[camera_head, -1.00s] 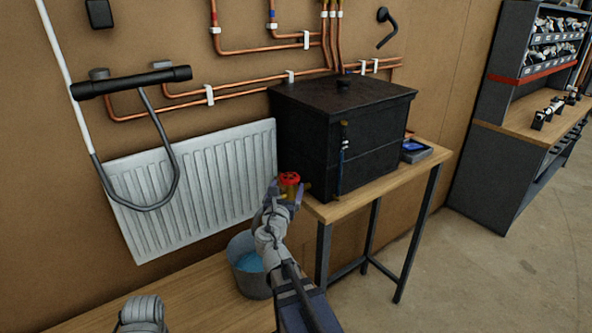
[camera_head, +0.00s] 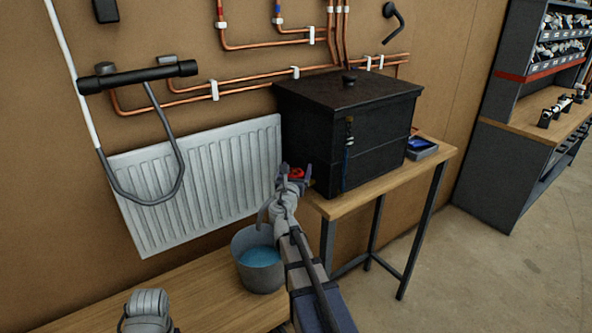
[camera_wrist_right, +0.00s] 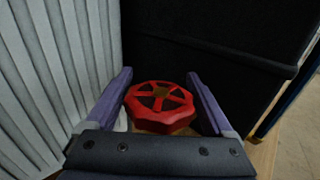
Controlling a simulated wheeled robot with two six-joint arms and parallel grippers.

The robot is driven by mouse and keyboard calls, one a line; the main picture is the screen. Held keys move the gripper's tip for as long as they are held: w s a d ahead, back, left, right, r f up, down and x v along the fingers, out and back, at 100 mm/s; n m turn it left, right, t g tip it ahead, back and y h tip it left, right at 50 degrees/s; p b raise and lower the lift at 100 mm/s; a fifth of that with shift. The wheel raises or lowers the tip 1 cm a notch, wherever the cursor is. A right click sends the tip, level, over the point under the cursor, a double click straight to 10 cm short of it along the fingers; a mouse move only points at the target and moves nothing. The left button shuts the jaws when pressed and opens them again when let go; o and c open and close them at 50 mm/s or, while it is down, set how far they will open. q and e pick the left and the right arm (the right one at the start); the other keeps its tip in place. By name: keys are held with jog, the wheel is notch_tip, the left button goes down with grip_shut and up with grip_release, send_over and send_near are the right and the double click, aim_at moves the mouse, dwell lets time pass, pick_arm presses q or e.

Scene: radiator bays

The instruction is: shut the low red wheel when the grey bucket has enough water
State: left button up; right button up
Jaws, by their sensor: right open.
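The low red wheel (camera_head: 297,172) sits low at the left front of the black tank (camera_head: 310,135). In the right wrist view the red wheel (camera_wrist_right: 160,105) lies between the two fingers of my right gripper (camera_wrist_right: 160,85), with a gap on each side. My right gripper (camera_head: 294,174) is open around the wheel in the head view and partly hides it. The grey bucket (camera_head: 243,243) stands on the low wooden bench with blue water (camera_head: 260,257) inside, its surface below the rim. My left gripper (camera_head: 147,308) is at the bottom edge, its fingers not clear.
A white radiator (camera_head: 200,185) hangs on the brown wall behind the bucket. The wooden bench (camera_head: 200,300) is bare left of the bucket. The tank stands on a wooden table (camera_head: 360,200) with dark legs. A small blue-topped box (camera_head: 420,147) lies at its right.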

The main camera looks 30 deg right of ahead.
jog(key=c, duration=1.1)
jog(key=shift+n+t+y, duration=0.3)
jog(key=shift+y, duration=0.1)
jog(key=n+t+y, duration=0.1)
jog(key=n+y, duration=0.1)
jog(key=n+t+y, duration=0.1)
jog(key=y, duration=0.2)
jog(key=a+n+t+y, duration=0.1)
jog(key=n+y, duration=0.1)
jog(key=y, duration=0.1)
jog(key=shift+w+a+n, duration=0.1)
jog(key=shift+w+n, duration=0.2)
jog(key=shift+a+n+y, duration=0.2)
jog(key=shift+n+y, duration=0.5)
jog(key=shift+y, duration=0.4)
jog(key=shift+a+n+y, duration=0.25)
jog(key=shift+n+y, duration=0.45)
jog(key=shift+y, duration=0.4)
jog(key=shift+a+n+y, duration=0.2)
jog(key=shift+n+y, duration=0.5)
jog(key=shift+y, duration=0.4)
jog(key=shift+a+y, duration=0.1)
jog(key=shift+y, duration=0.2)
